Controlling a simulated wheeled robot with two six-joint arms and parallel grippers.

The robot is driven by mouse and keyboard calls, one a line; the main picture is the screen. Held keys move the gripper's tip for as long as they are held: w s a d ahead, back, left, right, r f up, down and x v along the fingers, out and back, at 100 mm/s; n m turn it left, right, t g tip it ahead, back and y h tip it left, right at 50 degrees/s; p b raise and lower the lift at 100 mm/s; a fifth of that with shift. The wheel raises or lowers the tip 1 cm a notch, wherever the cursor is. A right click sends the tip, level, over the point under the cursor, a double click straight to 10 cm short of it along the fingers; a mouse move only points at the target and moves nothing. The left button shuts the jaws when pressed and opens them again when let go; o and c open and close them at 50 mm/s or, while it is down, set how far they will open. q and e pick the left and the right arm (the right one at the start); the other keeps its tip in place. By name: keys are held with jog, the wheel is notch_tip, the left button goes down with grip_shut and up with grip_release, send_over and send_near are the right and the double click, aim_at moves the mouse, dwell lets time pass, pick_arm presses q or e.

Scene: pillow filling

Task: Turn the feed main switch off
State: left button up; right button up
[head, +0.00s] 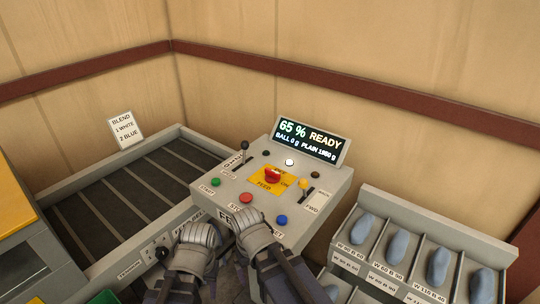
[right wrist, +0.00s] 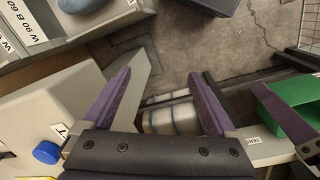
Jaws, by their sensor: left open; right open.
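The feed control panel (head: 222,189) stands in the middle of the head view. On its yellow plate (head: 258,183), marked FEED, sits a red rotary switch (head: 272,175). Its exact setting is too small to read. My left gripper (head: 197,236) is below and left of the panel's front edge, apart from the switch. My right gripper (head: 252,230) is low at the panel's front edge, also apart from the switch. In the right wrist view its purple fingers (right wrist: 163,95) are spread with nothing gripped between them. The fingertips are hard to make out in the head view.
Green (head: 215,182), red (head: 246,198) and blue (head: 282,220) buttons line the panel's front. Levers stand at its left (head: 244,146) and right (head: 304,183). The display (head: 309,141) reads 65% READY. A conveyor (head: 130,192) lies left; a rack of blue pieces (head: 401,245) stands right.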

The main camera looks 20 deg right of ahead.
jog(key=shift+o, duration=0.3)
jog(key=w+d+r+m+p, duration=0.1)
jog(key=d+r+p, duration=0.3)
jog(key=r, duration=0.5)
jog(key=w+p, duration=0.1)
jog(key=p, duration=0.1)
jog(key=shift+w+r+y+p, duration=0.25)
jog(key=shift+r+y+p, duration=0.05)
jog(key=shift+p, duration=0.05)
pick_arm(q)
notch_tip(320, 180, up, 16)
jog(key=p, duration=0.6)
pick_arm(e)
notch_tip(320, 180, up, 6)
jog(key=m, duration=1.2)
send_over(272, 170)
jog(key=shift+s, duration=0.2)
jog(key=shift+w+d, duration=0.1)
jog(key=shift+w, duration=0.1)
jog(key=shift+s+f, duration=0.15)
jog(key=shift+f, duration=0.05)
notch_tip(272, 170, down, 8)
jog(key=b, duration=0.8)
jog(key=shift+r, duration=0.25)
pick_arm(q)
notch_tip(272, 170, down, 8)
jog(key=shift+s, duration=0.15)
pick_arm(e)
jog(key=shift+c, duration=0.2)
